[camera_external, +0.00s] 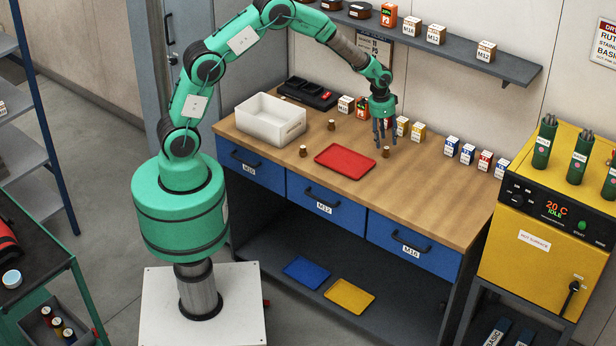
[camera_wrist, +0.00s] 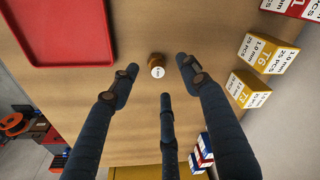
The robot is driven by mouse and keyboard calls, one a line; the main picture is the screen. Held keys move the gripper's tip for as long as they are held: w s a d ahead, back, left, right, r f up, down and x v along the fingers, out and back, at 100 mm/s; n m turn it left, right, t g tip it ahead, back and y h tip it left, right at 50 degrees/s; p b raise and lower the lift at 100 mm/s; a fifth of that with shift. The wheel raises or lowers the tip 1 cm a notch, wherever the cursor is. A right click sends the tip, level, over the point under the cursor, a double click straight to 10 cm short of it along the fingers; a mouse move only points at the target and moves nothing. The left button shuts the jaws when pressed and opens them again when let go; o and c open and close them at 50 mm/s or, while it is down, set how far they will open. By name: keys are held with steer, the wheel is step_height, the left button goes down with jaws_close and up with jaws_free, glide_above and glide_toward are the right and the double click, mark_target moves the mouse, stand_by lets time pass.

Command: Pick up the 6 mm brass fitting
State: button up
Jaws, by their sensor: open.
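A small brown-brass fitting (camera_external: 385,152) with a pale label on top stands upright on the wooden bench, just right of the red tray. In the wrist view the fitting (camera_wrist: 157,72) lies ahead of the spread fingers, between the two outer tips; its label is too small to read. My gripper (camera_external: 382,137) is open and empty, pointing down just above it, apart from it. Two similar fittings stand at the tray's left (camera_external: 303,151) and behind it (camera_external: 331,125). I cannot tell from the labels which one is 6 mm.
The red tray (camera_external: 345,161) is empty. A white bin (camera_external: 271,121) stands at the bench's left. Small labelled boxes (camera_external: 418,132) line the back, close to my gripper. A shelf (camera_external: 440,47) hangs above; a yellow oven (camera_external: 540,240) stands at right. The bench's front right is clear.

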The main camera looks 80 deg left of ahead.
mark_target(386, 148)
steer(key=shift+f, duration=0.1)
steer(key=shift+w+d+f, duration=0.15)
steer(key=shift+d+f, duration=0.05)
steer(key=shift+f, duration=0.75)
steer(key=shift+w+d+f, duration=0.15)
steer(key=shift+f, duration=0.75)
steer(key=shift+w+f+b, duration=0.15)
steer(key=shift+f+b, duration=0.15)
steer(key=shift+f, duration=0.4)
jaws_close()
